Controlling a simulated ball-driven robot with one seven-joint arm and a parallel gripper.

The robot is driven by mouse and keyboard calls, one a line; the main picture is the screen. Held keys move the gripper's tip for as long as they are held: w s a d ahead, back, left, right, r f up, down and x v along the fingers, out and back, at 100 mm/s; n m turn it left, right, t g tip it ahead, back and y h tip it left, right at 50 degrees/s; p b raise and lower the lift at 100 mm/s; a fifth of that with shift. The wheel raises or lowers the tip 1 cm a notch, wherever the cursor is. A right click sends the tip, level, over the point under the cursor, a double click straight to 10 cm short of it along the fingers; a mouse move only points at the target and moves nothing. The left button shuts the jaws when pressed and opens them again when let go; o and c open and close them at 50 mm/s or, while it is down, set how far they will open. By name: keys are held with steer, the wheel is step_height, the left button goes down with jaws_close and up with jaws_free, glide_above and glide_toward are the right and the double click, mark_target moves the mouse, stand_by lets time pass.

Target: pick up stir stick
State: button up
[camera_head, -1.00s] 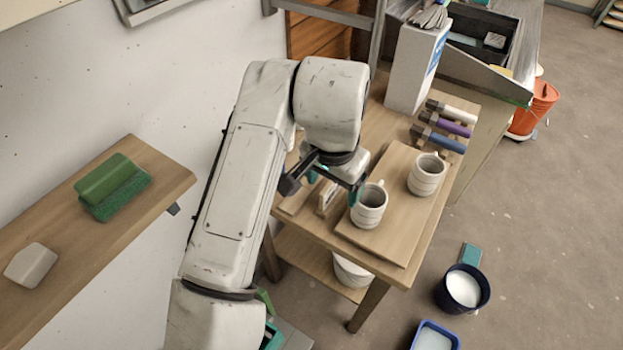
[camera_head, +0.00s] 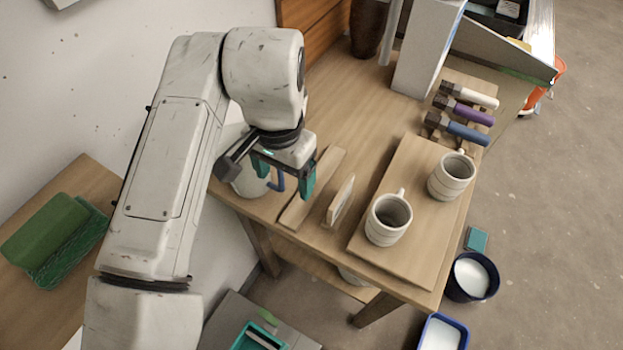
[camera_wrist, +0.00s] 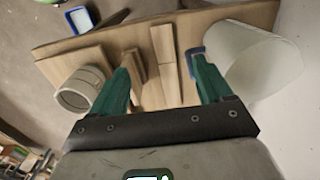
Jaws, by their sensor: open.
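A flat, pale wooden strip, which looks like the stir stick (camera_head: 313,190), lies on the wooden table (camera_head: 372,118) between a white jug and a small upright wooden-framed piece. My gripper (camera_head: 284,176) is open, with teal fingers pointing down, above the table near the strip and the jug. In the wrist view, the stick (camera_wrist: 164,78) runs lengthwise between my open, empty fingers (camera_wrist: 161,62). I cannot tell how high the fingertips are above it.
The white jug (camera_head: 245,181) with a blue handle is close by one finger. The small framed piece (camera_head: 340,200) stands on the stick's other side. Two mugs (camera_head: 388,220) (camera_head: 451,177) stand on a board (camera_head: 410,262). Several colored-handled tools (camera_head: 466,112) and a tall white box (camera_head: 428,50) are farther back.

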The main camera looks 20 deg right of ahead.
steer(key=b, duration=0.5)
glide_above(291, 219)
step_height(291, 219, down, 6)
step_height(291, 219, down, 10)
steer(key=shift+f+p, duration=0.25)
steer(key=shift+p, duration=0.7)
steer(key=shift+c, duration=0.4)
steer(key=c, duration=1.3)
steer(key=shift+r, duration=0.1)
step_height(291, 219, up, 18)
steer(key=b, duration=0.1)
steer(key=shift+b, duration=0.4)
